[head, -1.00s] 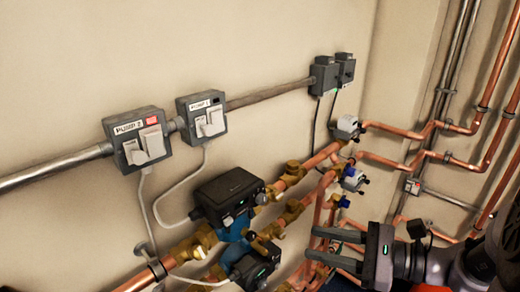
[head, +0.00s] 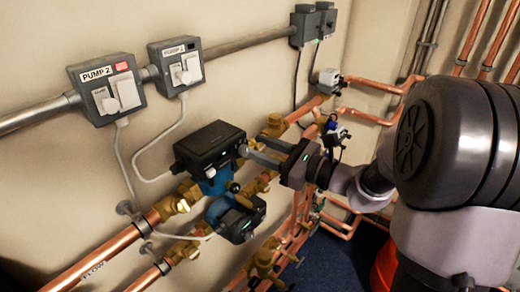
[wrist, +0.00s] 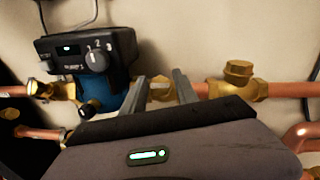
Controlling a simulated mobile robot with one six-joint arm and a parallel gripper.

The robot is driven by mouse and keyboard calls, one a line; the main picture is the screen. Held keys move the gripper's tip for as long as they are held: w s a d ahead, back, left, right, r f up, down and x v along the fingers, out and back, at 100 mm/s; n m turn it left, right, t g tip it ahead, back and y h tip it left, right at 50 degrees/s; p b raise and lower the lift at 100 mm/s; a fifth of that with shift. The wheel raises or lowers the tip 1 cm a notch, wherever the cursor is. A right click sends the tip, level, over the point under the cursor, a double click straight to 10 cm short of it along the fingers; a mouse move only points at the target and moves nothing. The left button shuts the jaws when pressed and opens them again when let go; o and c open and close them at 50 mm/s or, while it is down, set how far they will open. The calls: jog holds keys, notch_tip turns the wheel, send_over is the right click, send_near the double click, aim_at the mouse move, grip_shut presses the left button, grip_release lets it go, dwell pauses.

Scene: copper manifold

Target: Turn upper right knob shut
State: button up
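My gripper (head: 254,149) is open, with its two fingers pointing left toward the upper copper pipe, just right of the upper black-and-blue pump (head: 210,147). In the wrist view my gripper (wrist: 160,76) has a brass fitting (wrist: 160,92) showing between its fingers, beside the pump; I cannot tell whether they touch it. A larger brass valve body (wrist: 238,84) with a round-edged top sits right of the fingers, and it also shows in the head view (head: 275,124). Which brass part is the upper right knob is not clear. The gripper body hides what lies below.
A lower pump (head: 238,221) with its own brass fittings sits under the upper one. Two grey switch boxes, PUMP 2 (head: 107,87) and another (head: 176,66), are on the wall above. Copper pipes run at the right. A red object (head: 384,268) stands low behind my arm.

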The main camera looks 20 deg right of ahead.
jog(key=shift+w+a, duration=0.1)
jog(key=shift+w, duration=0.05)
grip_shut()
